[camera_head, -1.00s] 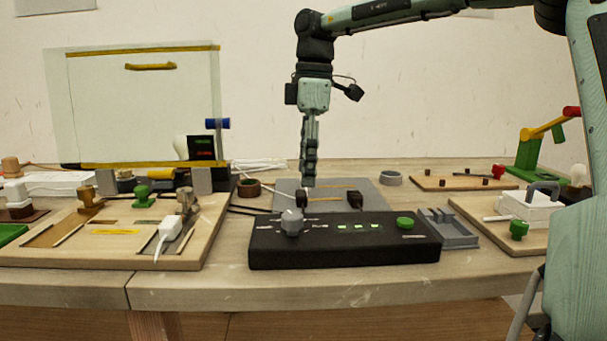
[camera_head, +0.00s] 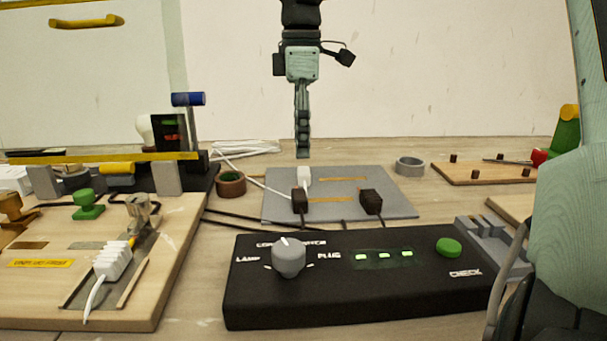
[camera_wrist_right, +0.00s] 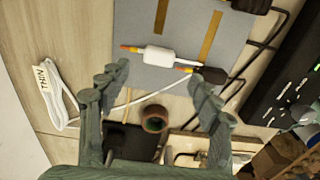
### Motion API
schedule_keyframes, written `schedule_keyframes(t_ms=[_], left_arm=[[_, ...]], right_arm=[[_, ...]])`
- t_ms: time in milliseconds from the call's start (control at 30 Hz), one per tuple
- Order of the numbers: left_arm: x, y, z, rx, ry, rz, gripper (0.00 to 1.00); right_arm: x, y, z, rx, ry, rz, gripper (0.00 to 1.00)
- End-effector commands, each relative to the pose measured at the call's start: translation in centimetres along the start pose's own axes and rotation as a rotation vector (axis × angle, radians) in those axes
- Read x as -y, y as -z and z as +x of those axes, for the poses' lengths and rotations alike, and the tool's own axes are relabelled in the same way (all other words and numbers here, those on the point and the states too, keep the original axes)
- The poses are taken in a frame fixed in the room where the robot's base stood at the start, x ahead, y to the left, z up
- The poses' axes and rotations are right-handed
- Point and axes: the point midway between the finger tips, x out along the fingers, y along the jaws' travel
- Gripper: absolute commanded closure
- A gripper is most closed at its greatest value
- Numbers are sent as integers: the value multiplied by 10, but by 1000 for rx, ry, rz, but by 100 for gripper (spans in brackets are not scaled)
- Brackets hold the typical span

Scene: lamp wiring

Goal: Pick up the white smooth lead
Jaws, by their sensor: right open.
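A white plug (camera_head: 304,177) lies on the grey mat (camera_head: 400,207), beside a black plug (camera_head: 299,201). In the right wrist view the white plug (camera_wrist_right: 160,56) has an orange tip at its left end. A thin white cable (camera_head: 262,184) runs from near the plugs to a white coil (camera_head: 246,148) at the back. In the wrist view the coil (camera_wrist_right: 58,95) carries a tag reading THIN. My right gripper (camera_head: 303,155) hangs fingers-down and edge-on above the mat's back part. In the wrist view its fingers (camera_wrist_right: 158,77) are spread and empty, with the white plug appearing beyond and between the tips.
A second black plug (camera_head: 371,202) sits right on the mat. A black control box (camera_head: 340,295) with knob and green button stands in front. A brown tape roll (camera_head: 231,184) is left of the mat, a grey ring (camera_head: 409,166) right. A wooden board (camera_head: 170,240) fills the left.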

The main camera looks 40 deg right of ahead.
Motion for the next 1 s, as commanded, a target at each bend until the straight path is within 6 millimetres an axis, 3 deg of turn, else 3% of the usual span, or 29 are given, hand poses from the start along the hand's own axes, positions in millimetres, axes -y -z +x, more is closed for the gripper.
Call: schedule_keyframes(t_ms=[300, 633, 1000], left_arm=[[2, -5, 9, 9, 1, 3, 52], [1, -3, 11, 8, -1, 4, 52], [-1, 0, 8, 0, -3, 2, 52]], right_arm=[[-1, -4, 44, 0, 2, 0, 36], [-2, -4, 52, -1, 0, 0, 36], [-2, -4, 51, -1, 0, 0, 82]])
